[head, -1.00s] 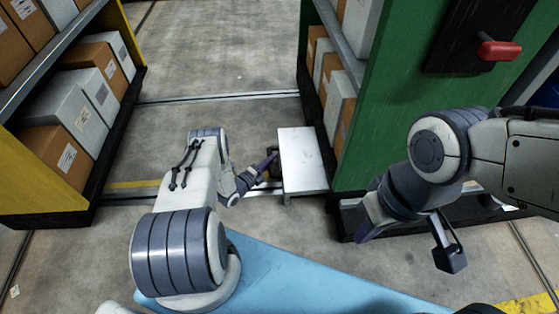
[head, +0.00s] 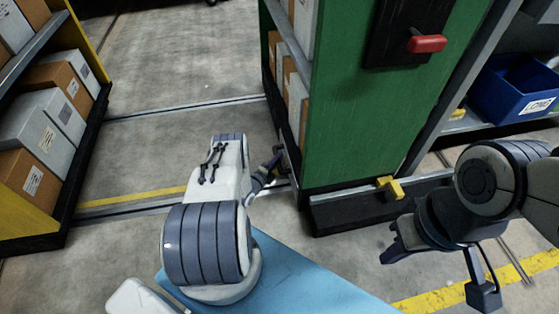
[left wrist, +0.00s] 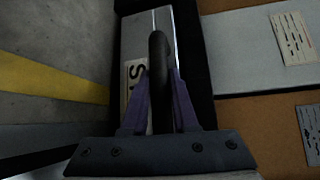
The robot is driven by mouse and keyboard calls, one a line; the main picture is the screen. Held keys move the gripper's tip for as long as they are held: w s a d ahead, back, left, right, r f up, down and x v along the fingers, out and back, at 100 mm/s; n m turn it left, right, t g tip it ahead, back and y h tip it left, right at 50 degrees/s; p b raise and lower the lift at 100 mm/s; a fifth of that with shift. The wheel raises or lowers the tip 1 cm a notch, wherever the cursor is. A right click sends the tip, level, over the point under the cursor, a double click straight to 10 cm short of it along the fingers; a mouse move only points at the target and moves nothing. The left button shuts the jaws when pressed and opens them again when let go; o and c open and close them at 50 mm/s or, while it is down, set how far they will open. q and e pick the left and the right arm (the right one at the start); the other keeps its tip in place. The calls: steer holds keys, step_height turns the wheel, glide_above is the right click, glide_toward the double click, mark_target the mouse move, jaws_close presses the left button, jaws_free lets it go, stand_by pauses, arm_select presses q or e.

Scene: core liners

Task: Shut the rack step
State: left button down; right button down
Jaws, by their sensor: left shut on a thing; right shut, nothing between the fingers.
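In the left wrist view, the step (left wrist: 135,38) shows as a pale grey panel with a partly hidden label. A dark upright handle (left wrist: 158,65) stands in front of it. My left gripper (left wrist: 160,80) has its purple fingers shut on this handle. In the head view, my left gripper (head: 274,162) is low at the left corner of the green rack (head: 355,120). No step plate juts out into the aisle there; my arm and the rack hide the handle. My right gripper (head: 391,251) is shut and empty, in front of the rack's dark base.
A red handle (head: 427,44) and a yellow pedal-like part (head: 390,188) are on the green rack's end. A rack of boxes (head: 48,125) stands at left. A blue bin (head: 515,88) is at right. The aisle floor (head: 180,80) between the racks is clear.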

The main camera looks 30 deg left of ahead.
arm_select(q)
steer(key=shift+w+d, duration=0.1)
steer(key=shift+d, duration=0.2)
steer(key=c, duration=0.7)
jaws_free()
steer(key=shift+d, duration=0.1)
steer(key=shift+a, duration=0.2)
steer(key=shift+s+r+p, duration=0.15)
steer(key=shift+s+p, duration=0.15)
steer(key=shift+s, duration=0.05)
steer(key=s+p, duration=0.1)
steer(key=s, duration=0.2)
steer(key=s+p, duration=0.2)
steer(key=s, duration=0.1)
steer(key=s+r+p, duration=0.1)
steer(key=s, duration=0.2)
steer(key=shift+s+p, duration=0.3)
